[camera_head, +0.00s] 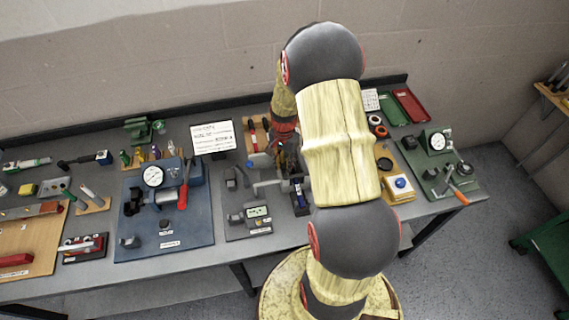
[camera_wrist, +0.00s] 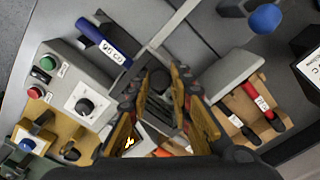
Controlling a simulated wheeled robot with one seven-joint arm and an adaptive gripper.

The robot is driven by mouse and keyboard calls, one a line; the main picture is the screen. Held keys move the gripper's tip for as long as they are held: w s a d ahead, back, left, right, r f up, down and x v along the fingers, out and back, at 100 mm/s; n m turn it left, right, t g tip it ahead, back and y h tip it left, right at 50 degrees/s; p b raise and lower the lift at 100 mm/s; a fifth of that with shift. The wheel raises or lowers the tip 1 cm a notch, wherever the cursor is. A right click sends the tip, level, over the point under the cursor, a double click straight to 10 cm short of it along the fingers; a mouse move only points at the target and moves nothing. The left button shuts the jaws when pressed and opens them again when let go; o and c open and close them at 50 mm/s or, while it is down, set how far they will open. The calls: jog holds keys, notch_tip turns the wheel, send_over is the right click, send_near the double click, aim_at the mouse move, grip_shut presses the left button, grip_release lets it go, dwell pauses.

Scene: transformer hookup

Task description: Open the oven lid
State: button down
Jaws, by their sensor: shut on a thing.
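In the wrist view my gripper (camera_wrist: 158,85) is shut on a small dark grey part between its fingertips. The fingers hide most of this part, and I cannot tell whether it is the handle of the oven lid. Pale grey panels and a pale bar (camera_wrist: 172,24) lie around the fingertips. I cannot make out for certain which panel is the oven lid or how far it is open. In the head view my gripper (camera_head: 286,150) points down at the bench, largely hidden behind my arm.
A grey control box (camera_wrist: 75,85) with red and green buttons and a dial sits left of the fingers. A blue labelled cylinder (camera_wrist: 103,40) and a blue ball knob (camera_wrist: 265,18) are near. Red-handled tools (camera_wrist: 252,102) lie right. A blue gauge board (camera_head: 165,225) stands farther left.

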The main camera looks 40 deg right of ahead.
jog(key=w+a, duration=0.1)
jog(key=a, duration=0.1)
jog(key=w+a, duration=0.1)
jog(key=a, duration=0.1)
jog(key=shift+w, duration=0.3)
jog(key=c, duration=1.6)
grip_release()
jog(key=shift+c, duration=0.2)
jog(key=shift+o, duration=0.3)
notch_tip(320, 180, up, 12)
